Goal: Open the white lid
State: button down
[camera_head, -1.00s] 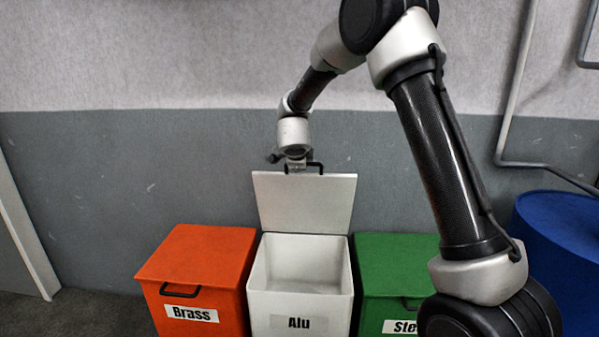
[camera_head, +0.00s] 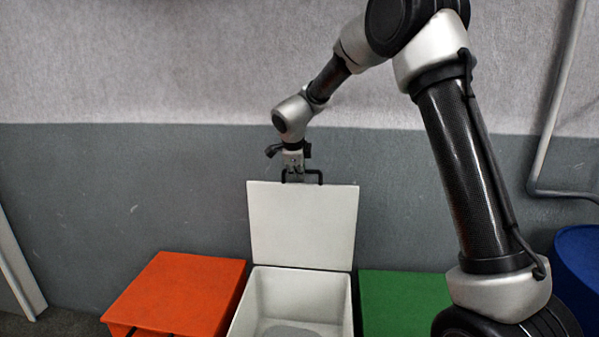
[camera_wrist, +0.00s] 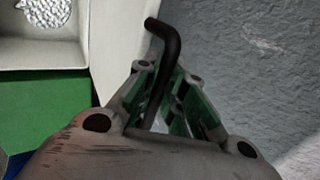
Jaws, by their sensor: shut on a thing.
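The white lid (camera_head: 303,226) stands raised, near upright, at the back of the white bin (camera_head: 345,300) in the head view. Its black handle (camera_head: 318,174) is on the lid's top edge. My gripper (camera_head: 293,173) is at this edge, shut on the left part of the handle. In the wrist view my gripper (camera_wrist: 165,110) has the black handle (camera_wrist: 165,45) between its fingers. The lid (camera_wrist: 108,45) shows as a pale strip beside it. The bin's open inside shows, with a grey patch at its bottom.
An orange-red bin (camera_head: 185,290) with a shut lid stands left of the white bin. A green bin (camera_head: 400,300) stands right of it, also shut. A blue drum (camera_head: 580,270) is at the far right. The grey wall (camera_head: 150,190) rises close behind the lid.

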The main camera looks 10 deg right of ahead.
jog(key=shift+d, duration=0.1)
jog(key=c, duration=1.5)
grip_release()
jog(key=v, duration=1.2)
jog(key=shift+s, duration=0.1)
